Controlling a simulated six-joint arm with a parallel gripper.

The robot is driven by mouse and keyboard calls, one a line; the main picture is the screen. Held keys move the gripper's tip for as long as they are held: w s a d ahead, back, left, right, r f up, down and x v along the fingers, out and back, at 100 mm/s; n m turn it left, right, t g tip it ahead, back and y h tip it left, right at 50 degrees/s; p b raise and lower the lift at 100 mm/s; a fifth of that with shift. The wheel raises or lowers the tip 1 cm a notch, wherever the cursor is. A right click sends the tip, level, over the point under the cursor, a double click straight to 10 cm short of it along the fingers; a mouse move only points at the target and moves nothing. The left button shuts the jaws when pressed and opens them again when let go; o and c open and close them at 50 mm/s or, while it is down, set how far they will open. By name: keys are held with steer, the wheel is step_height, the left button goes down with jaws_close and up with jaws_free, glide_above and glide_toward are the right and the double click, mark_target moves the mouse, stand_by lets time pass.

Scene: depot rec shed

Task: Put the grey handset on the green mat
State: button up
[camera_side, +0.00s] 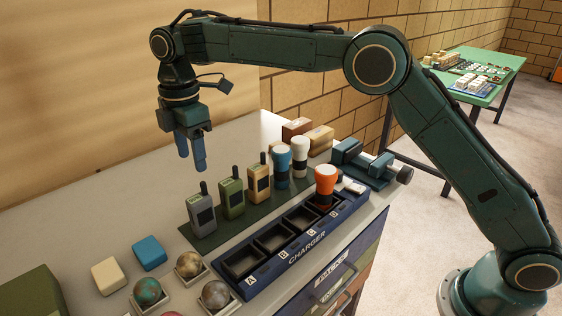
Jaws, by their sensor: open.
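The grey handset (202,216) stands upright, its antenna up, at the left end of the dark green mat (247,222). It appears to rest on the mat; its base edge is hard to make out. A green handset (232,198) and a tan handset (259,182) stand in a row to its right. My gripper (192,162) is open and empty, fingers pointing down. In the picture it is above and slightly left of the grey handset, apart from it.
A dark blue charger (299,258) runs along the front; slots A, B and C look empty, and an orange torch (325,184) stands in D. Blue (282,168) and white (299,154) torches stand behind. Several balls and blocks lie front left. The back-left tabletop is clear.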

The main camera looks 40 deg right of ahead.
steer(key=s+d+r+m+t, duration=0.3)
steer(key=s+d+r+m, duration=0.6)
steer(key=s+d+r, duration=0.45)
steer(key=s+d+f+m+t, duration=0.1)
steer(key=s+d+f+m, duration=0.2)
steer(key=s, duration=0.4)
steer(key=s+d+f+m, duration=0.3)
steer(key=s, duration=0.5)
steer(key=s+d+f+m+t, duration=0.1)
steer(key=s+d+f+m, duration=0.1)
steer(key=s, duration=0.5)
steer(key=shift+s+d+f+m+t, duration=0.3)
steer(key=shift+s+d+f+m, duration=0.1)
steer(key=shift+d+f, duration=0.4)
